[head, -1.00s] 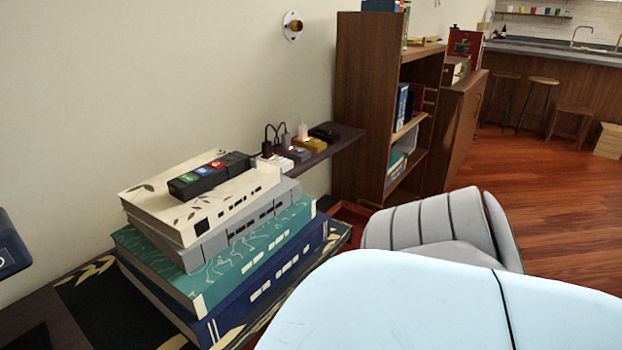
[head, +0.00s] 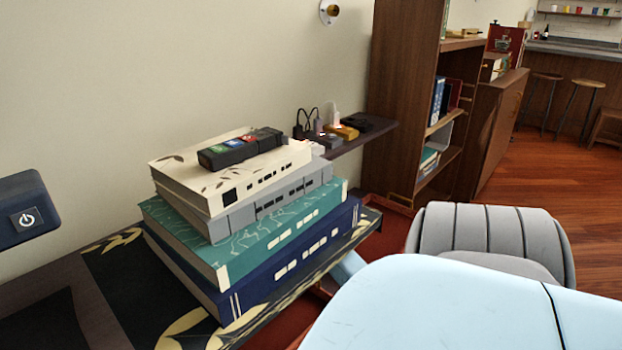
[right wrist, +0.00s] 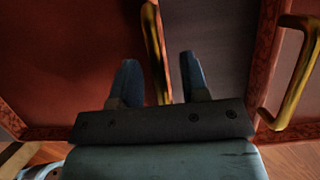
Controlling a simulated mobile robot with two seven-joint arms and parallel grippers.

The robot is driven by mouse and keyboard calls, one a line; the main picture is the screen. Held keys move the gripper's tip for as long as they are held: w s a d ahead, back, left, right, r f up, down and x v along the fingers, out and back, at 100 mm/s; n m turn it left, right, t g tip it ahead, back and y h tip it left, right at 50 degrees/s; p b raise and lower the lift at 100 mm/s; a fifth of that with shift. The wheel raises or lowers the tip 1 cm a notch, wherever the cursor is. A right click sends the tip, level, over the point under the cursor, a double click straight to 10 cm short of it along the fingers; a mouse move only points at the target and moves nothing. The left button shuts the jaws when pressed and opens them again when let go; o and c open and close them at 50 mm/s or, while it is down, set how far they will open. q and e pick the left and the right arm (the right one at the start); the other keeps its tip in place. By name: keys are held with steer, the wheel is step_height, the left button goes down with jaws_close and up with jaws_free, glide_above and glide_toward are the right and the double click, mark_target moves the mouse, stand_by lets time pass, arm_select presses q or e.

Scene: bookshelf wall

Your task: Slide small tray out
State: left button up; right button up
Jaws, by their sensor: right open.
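Dark red tray-like panels with reddish borders fill the right wrist view, a left panel (right wrist: 70,60) and a darker middle one (right wrist: 220,40). I cannot tell which is the small tray. A gold handle (right wrist: 153,40) runs upright between the fingers of my right gripper (right wrist: 160,75), which is open around or just short of it; contact is unclear. A second gold handle (right wrist: 300,75) is to the right. In the head view a red tray-like edge (head: 392,217) shows beyond the desk, mostly hidden.
A stack of large books (head: 250,240) with a black device (head: 240,148) on top stands on the dark desk (head: 60,270). A grey chair (head: 490,235) stands right of it. A narrow wall shelf (head: 375,130) holds chargers, near a brown bookcase (head: 400,90).

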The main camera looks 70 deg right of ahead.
arm_select(q)
steer(key=shift+w+r, duration=0.1)
steer(key=shift+r, duration=0.1)
arm_select(e)
jaws_close()
arm_select(q)
steer(key=shift+f, duration=0.1)
